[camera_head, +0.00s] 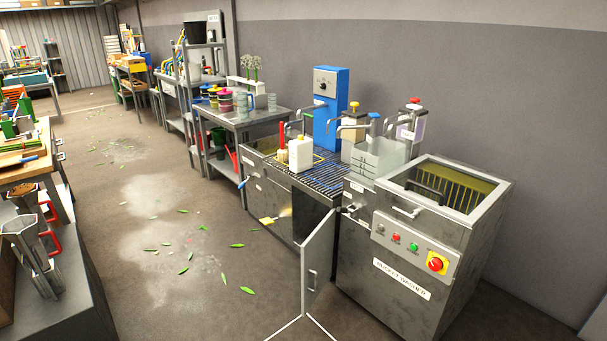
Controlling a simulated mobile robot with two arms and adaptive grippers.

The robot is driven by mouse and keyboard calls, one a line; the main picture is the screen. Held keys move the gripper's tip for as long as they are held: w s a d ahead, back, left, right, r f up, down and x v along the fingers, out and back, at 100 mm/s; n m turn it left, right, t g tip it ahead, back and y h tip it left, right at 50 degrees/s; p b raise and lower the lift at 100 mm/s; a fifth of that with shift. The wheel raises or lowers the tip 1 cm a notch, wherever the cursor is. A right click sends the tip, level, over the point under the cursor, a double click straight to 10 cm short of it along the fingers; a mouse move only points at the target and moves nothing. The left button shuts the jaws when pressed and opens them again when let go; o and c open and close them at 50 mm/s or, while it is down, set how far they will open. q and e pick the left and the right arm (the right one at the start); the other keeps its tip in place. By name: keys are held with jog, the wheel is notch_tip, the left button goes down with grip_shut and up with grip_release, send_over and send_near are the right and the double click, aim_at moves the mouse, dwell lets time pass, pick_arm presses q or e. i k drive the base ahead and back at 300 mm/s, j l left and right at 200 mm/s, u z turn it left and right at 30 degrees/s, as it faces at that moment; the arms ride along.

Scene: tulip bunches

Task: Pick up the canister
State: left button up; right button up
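A white canister (300,155) with a yellow cap stands upright on the slatted top of the steel sink bench, right of the middle of the head view. A red object stands close to its left. Two more containers with pump-like tops stand farther back to its right: a pale one with a yellow top (353,124) and a pale purple one with a red top (413,124). Neither of my grippers shows in this view, and nothing touches the white canister.
A steel bucket washer (405,290) with buttons stands at the front right. A cabinet door (317,265) hangs open into the aisle. A blue machine (331,100) stands behind the canister. Leaves litter the otherwise open floor (150,215). Benches line the left.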

aim_at(301, 149)
jog(key=i+l, duration=0.15)
jog(key=i+l+z, duration=0.1)
jog(key=i, duration=0.3)
jog(key=i+l+z, duration=0.1)
jog(key=i+z, duration=0.2)
jog(key=i, duration=0.5)
jog(key=i+j+z, duration=0.1)
jog(key=i+z, duration=0.25)
jog(key=i, duration=0.4)
